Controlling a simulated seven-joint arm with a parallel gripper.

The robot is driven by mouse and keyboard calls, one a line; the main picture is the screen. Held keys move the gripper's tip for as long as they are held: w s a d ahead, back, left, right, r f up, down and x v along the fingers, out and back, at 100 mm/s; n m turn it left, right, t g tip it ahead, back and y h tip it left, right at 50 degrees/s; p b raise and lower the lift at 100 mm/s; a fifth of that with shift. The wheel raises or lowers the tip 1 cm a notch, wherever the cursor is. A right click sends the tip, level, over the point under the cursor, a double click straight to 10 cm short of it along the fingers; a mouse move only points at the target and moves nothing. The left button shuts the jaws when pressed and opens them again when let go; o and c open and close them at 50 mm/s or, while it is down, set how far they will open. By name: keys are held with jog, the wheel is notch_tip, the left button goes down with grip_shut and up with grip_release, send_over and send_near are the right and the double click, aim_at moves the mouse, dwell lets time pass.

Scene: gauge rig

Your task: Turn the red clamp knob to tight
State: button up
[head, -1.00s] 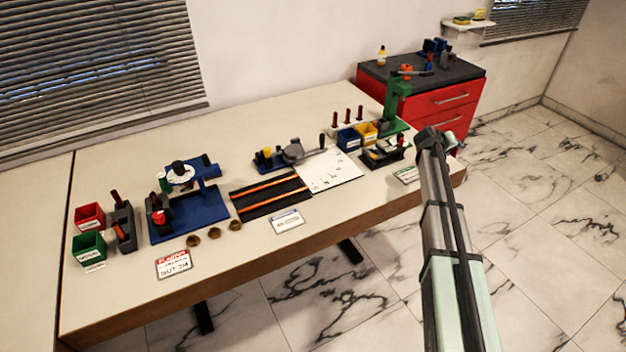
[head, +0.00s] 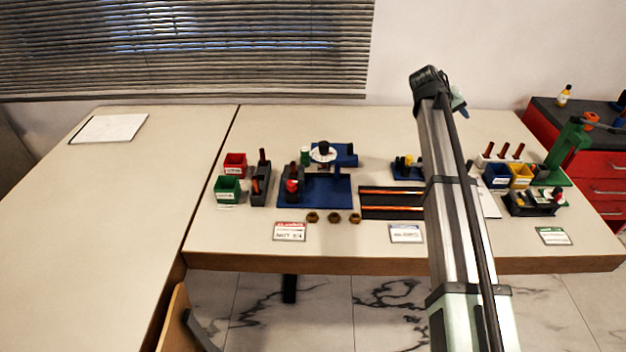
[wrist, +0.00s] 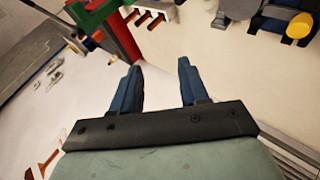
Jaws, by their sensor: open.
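The red clamp knob (head: 292,186) is a small red piece on the dark upright block at the left end of the blue rig plate (head: 325,192). A white dial with a black top (head: 323,153) stands behind the plate. My gripper (wrist: 159,72) shows two blue fingers spread apart with nothing between them in the wrist view. In the head view its end is small, beside the raised arm's tip, well to the right of the knob. The knob cannot be made out in the wrist view.
Red (head: 235,163) and green bins (head: 228,189) and a dark tool holder (head: 261,184) stand left of the rig. Several brass nuts (head: 334,218) lie in front. A black tray with orange strips (head: 391,203) is at right. The left table is mostly clear.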

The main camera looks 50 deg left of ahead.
jog(key=s+a+r+n+y, duration=0.1)
jog(key=s+a+r, duration=0.2)
jog(key=s+a, duration=0.4)
jog(key=s+a+r+n+y, duration=0.1)
jog(key=s+a+r, duration=0.3)
jog(key=s+a, duration=0.3)
jog(key=n+g+y, duration=0.1)
jog(key=n+g, duration=0.7)
jog(key=g, duration=0.1)
send_over(292, 182)
notch_tip(292, 182, down, 12)
notch_tip(292, 182, down, 13)
